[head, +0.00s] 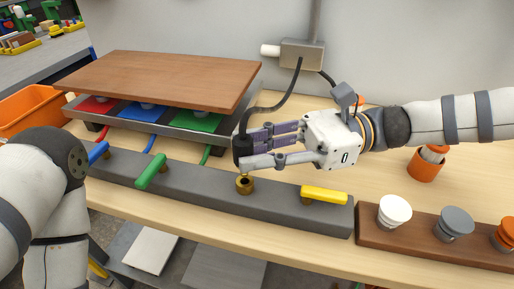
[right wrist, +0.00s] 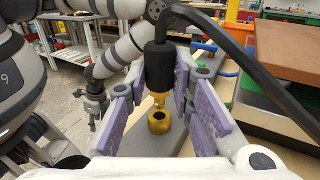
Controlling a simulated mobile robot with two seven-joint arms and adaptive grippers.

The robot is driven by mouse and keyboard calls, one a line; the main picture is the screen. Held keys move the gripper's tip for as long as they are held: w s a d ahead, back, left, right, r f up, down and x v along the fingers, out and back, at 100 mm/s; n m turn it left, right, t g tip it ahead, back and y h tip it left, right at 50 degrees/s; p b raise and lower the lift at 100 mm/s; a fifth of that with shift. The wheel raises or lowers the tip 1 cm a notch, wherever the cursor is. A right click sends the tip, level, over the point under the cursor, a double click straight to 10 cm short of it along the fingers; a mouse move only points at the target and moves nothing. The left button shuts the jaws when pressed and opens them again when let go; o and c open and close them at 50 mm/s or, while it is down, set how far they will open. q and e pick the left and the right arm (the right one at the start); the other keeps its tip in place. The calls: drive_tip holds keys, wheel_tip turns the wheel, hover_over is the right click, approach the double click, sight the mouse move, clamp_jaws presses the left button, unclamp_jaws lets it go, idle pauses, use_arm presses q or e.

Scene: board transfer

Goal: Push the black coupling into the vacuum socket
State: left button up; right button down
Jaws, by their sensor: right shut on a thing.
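The black coupling (head: 242,151) hangs upright on a black hose between the fingers of my right gripper (head: 246,147), which is shut on it. In the right wrist view the coupling (right wrist: 159,68) has a brass tip pointing down. The brass vacuum socket (head: 245,184) stands on the grey rail (head: 200,191), with its dark opening facing up. The socket also shows in the right wrist view (right wrist: 160,122). The coupling's tip is apart from the socket, a little above it. My left gripper (right wrist: 95,104) seems to hang far off in the right wrist view, too small to read.
The rail carries blue (head: 97,153), green (head: 151,171) and yellow (head: 325,194) levers. A brown board (head: 160,76) lies over a tray with coloured pads. The hose runs to a wall box (head: 302,54). A wooden block (head: 400,235) with several knobs stands right; an orange crate (head: 30,108) stands left.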

use_arm(q)
drive_tip(key=shift+w+r, duration=0.1)
drive_tip(key=shift+s+f+b, duration=0.35)
drive_tip(key=shift+s+f, duration=0.2)
use_arm(e)
drive_tip(key=shift+f, duration=1.55)
drive_tip(key=c, duration=1.3)
unclamp_jaws()
wheel_tip(320, 180, up, 10)
drive_tip(key=shift+r, duration=0.1)
